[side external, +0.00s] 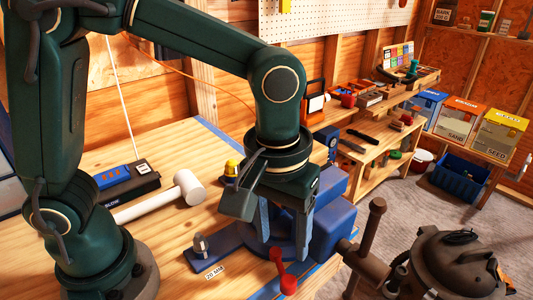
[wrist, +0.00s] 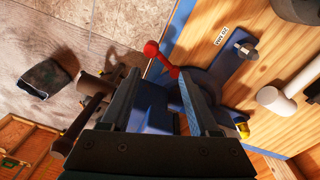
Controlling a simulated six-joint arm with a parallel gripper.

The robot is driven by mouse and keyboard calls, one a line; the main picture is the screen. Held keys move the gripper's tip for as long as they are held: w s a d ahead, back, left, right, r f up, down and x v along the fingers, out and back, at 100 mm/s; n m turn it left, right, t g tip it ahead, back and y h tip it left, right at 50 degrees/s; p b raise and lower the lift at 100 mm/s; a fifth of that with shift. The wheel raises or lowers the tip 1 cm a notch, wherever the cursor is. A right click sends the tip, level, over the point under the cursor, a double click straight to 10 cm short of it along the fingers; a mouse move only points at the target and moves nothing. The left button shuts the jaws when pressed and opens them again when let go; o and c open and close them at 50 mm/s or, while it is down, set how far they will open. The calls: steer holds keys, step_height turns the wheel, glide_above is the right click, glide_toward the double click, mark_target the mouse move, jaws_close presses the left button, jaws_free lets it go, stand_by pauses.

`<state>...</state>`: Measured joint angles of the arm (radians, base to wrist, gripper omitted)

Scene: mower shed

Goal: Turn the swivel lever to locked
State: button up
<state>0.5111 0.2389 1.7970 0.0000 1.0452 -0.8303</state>
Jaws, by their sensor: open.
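The red swivel lever (side external: 282,272) is at the base of a blue bench vise (side external: 335,220), near the front edge of the bench. It has a thick ball end, which points toward the front edge. My gripper (side external: 285,230) points down beside the vise body, behind the lever in the side view.
A blue bar with a bolt (side external: 203,245) and a "20 MM" label (side external: 214,272) lie left of the vise. A white mallet (side external: 185,190) lies farther back.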

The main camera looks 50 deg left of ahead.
mark_target(289, 279)
steer(key=shift+s+d+f+n+g, duration=0.1)
steer(key=shift+d+f+n+g, duration=0.2)
steer(key=shift+d+f, duration=0.85)
steer(key=shift+a+f, duration=0.1)
steer(key=shift+f, duration=2.3)
jaws_close()
